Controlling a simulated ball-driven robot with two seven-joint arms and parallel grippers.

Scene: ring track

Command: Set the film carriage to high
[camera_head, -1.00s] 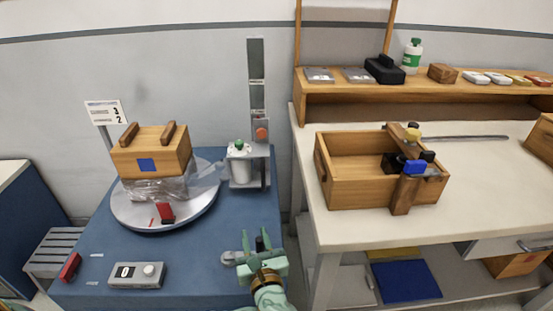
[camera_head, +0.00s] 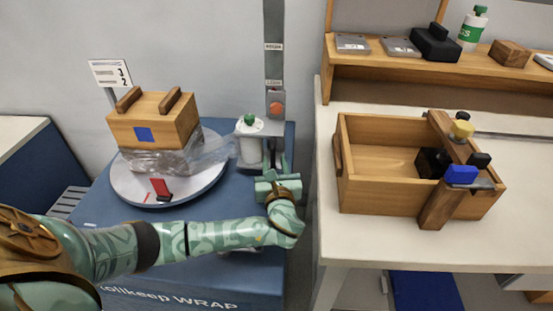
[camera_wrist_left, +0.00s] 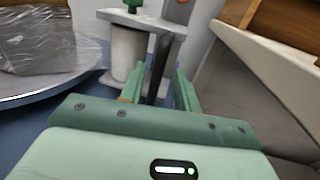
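The film carriage (camera_head: 262,127) is a grey bracket on the upright mast (camera_head: 274,45), holding a white film roll (camera_head: 250,150) with a green knob. An orange-red knob (camera_head: 277,109) is on its mast side. It sits low on the mast, below two small labels. My left gripper (camera_head: 273,172) is just in front of and below the bracket. In the left wrist view its fingers (camera_wrist_left: 158,88) are apart, with a dark upright bar (camera_wrist_left: 160,65) showing between them; I cannot tell whether they touch it. My right gripper is not in view.
A wooden box (camera_head: 155,120), wrapped in clear film below, stands on the round turntable (camera_head: 130,190). A red piece (camera_head: 160,188) is at the turntable's front. The workbench (camera_head: 400,235) with an open wooden crate (camera_head: 345,190) is close on the right.

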